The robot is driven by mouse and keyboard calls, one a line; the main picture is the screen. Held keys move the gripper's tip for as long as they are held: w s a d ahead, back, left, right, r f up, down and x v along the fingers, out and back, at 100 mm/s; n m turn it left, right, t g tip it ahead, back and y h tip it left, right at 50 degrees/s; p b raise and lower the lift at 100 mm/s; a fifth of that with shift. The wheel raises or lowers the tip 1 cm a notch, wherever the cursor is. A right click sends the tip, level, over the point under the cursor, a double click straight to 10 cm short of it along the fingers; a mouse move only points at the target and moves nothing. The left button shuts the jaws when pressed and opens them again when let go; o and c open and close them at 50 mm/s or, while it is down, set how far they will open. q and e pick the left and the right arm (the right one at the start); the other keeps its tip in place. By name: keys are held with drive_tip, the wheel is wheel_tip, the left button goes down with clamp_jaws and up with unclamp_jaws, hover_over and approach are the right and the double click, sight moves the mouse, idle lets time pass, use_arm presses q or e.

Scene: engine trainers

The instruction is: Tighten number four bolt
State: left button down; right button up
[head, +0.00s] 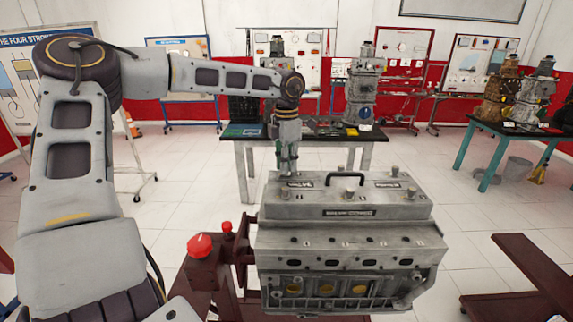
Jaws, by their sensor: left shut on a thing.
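The grey engine block (350,240) stands in the middle with a flat top cover (345,212). Several bolts stand up from the cover, among them one at the front middle (350,193), one at the front right (412,193) and one at the back right (396,170). No bolt numbers can be read. My left gripper (287,167) points down at the cover's back left corner, shut on a bolt there that its fingers mostly hide. My right gripper is not in view.
A black handle (345,178) arches over the cover. A dark red stand with a red knob (199,245) is left of the engine. A dark table (340,134) with engine parts is behind it. A teal-legged table (515,135) holds more engines at right.

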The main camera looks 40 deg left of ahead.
use_arm(q)
drive_tip(key=m, duration=0.6)
drive_tip(key=shift+r, duration=0.1)
drive_tip(key=m, duration=0.7)
drive_tip(key=m+p, duration=0.1)
drive_tip(key=m, duration=0.4)
drive_tip(key=shift+m, duration=2.6)
drive_tip(key=c, duration=1.4)
unclamp_jaws()
